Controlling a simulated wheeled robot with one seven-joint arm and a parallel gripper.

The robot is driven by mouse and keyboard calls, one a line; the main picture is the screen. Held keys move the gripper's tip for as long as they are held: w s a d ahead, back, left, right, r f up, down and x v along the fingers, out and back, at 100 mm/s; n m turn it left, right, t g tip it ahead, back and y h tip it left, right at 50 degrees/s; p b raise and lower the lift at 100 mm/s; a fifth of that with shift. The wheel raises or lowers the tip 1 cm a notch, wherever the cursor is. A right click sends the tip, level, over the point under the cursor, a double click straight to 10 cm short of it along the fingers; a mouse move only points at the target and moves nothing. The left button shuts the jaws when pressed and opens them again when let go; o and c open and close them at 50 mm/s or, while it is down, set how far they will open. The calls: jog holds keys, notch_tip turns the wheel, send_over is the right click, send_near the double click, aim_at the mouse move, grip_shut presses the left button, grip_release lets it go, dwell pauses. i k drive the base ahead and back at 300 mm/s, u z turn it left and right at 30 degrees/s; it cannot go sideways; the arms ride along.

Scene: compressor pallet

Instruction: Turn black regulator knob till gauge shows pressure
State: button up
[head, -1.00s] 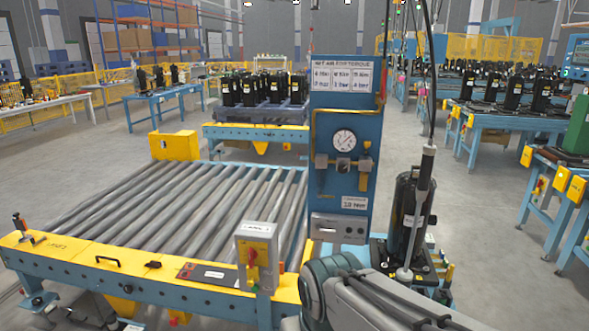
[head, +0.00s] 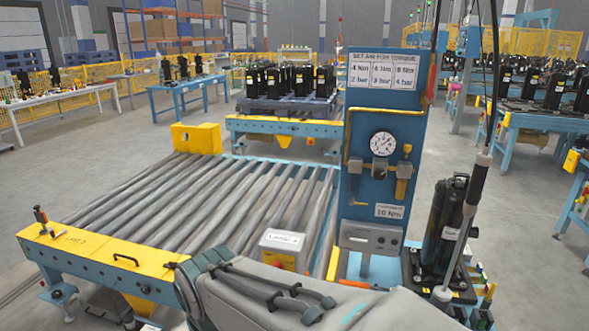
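A round white pressure gauge (head: 383,143) sits on the blue upright panel (head: 386,105) right of centre. Its needle is too small to read surely. The black regulator knob (head: 380,170) is a small dark spot just below the gauge, between two grey blocks of the regulator unit. A brass-coloured part (head: 403,180) hangs to its right. My arm crosses the bottom middle of the picture, in front of and below the panel. My gripper is not in view.
A roller conveyor (head: 215,200) with a yellow front rail lies left of the panel. A black compressor (head: 446,225) and a hanging tool (head: 480,175) stand close to its right. A white-labelled box (head: 282,242) is near my arm.

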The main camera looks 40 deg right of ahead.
aim_at(380, 173)
jog(key=z, duration=0.1)
jog(key=i, duration=0.6)
jog(key=z, duration=0.9)
jog(key=i, duration=0.4)
jog(key=z, duration=0.4)
